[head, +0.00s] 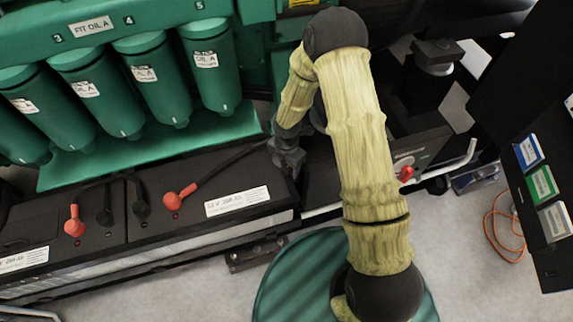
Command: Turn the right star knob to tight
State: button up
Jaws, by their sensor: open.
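My gripper (291,168) is a dark shape pointing down at the right end of the black battery box (170,239). It is open, and I see nothing held in it. I cannot make out a star knob clearly in the head view. The area around my fingertips is dark on dark, and my arm hides part of what lies to the right. I cannot tell whether the fingertips touch anything.
Green filter canisters (157,85) hang above a green tray (150,150). Red cable terminals (172,201) stand on the batteries. A red switch (406,173) sits right of my arm. A dark rack (545,240) stands far right. An orange cable (497,231) lies on the pale floor.

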jog(key=c, duration=1)
